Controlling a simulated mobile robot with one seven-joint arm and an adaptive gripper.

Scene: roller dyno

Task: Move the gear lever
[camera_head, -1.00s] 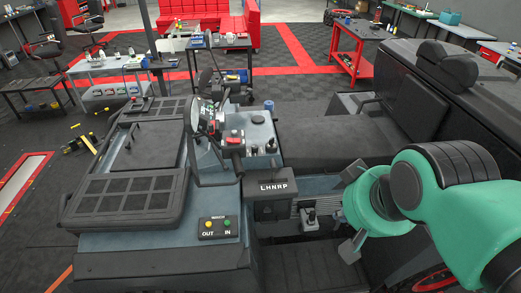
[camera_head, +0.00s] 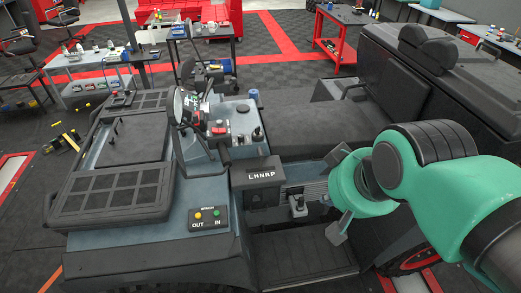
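A dark box marked LHNRP (camera_head: 263,175) sits on the vehicle's front edge, near the middle of the picture.
A steering wheel (camera_head: 185,108) and a console (camera_head: 235,118) stand behind. A dark seat (camera_head: 320,132) lies behind the gripper. A dark footwell (camera_head: 300,252) is below.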

